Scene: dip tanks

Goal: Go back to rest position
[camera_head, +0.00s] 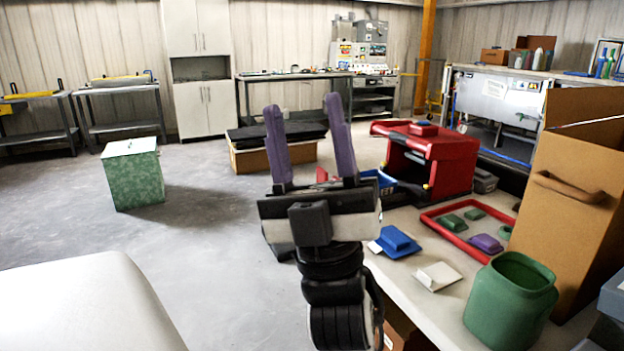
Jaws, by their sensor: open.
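My gripper (309,140) is in the middle of the view, raised on my black arm with its two purple fingers pointing up. The fingers are wide apart and nothing is between them. My gripper is left of the light table (405,271) and appears clear of the things on it. The lower part of my arm hides some of the table's left edge and the floor behind.
The table holds a red bin (446,160), a red tray (436,226) with green and purple pieces, a blue piece (396,241), a green jar (510,305) and a tall cardboard box (572,210). A green box (134,175) stands on the open floor at left.

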